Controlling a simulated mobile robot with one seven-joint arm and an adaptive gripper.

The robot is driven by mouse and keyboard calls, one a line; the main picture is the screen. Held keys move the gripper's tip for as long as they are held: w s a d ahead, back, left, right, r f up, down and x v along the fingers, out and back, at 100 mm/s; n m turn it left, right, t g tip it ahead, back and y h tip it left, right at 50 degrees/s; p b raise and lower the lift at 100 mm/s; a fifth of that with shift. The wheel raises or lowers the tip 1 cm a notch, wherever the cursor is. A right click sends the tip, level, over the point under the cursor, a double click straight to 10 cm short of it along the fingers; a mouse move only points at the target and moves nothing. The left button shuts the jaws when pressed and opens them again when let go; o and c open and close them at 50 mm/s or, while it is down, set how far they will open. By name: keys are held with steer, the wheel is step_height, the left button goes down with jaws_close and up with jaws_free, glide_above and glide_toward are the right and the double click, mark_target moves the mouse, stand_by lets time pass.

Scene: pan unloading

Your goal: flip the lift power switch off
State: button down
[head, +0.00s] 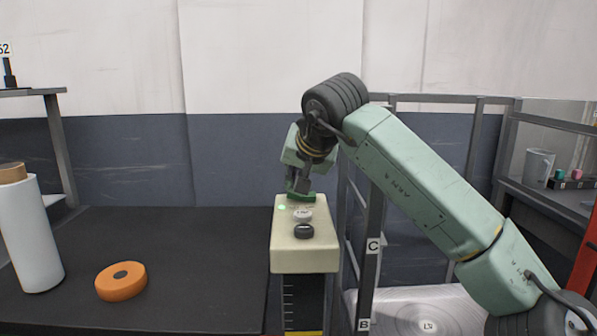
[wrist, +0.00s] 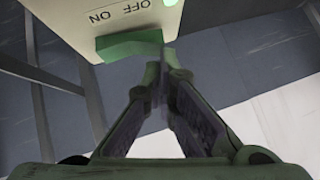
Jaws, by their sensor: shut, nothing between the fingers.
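The lift power switch is a green rocker (head: 301,197) on top of the cream control box (head: 304,254), at its far edge. In the wrist view the switch (wrist: 128,43) lies beside the printed words OFF and ON, which appear upside down on the box (wrist: 101,14). My gripper (head: 300,188) is shut and empty, pointing down at the switch. In the wrist view its fingertips (wrist: 160,66) are together, close to the right end of the switch. I cannot tell whether they touch it. A green light (head: 281,207) glows on the box.
A grey button (head: 303,215) and a black knob (head: 303,231) sit nearer on the box. A dark table (head: 190,270) at left holds an orange ring (head: 121,281) and a white bottle (head: 34,238). A metal lift frame (head: 371,260) stands right of the box.

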steer(key=shift+a+f, duration=0.2)
steer(key=shift+a, duration=0.4)
steer(key=shift+d, duration=0.15)
steer(key=shift+d, duration=0.65)
steer(key=shift+r, duration=0.15)
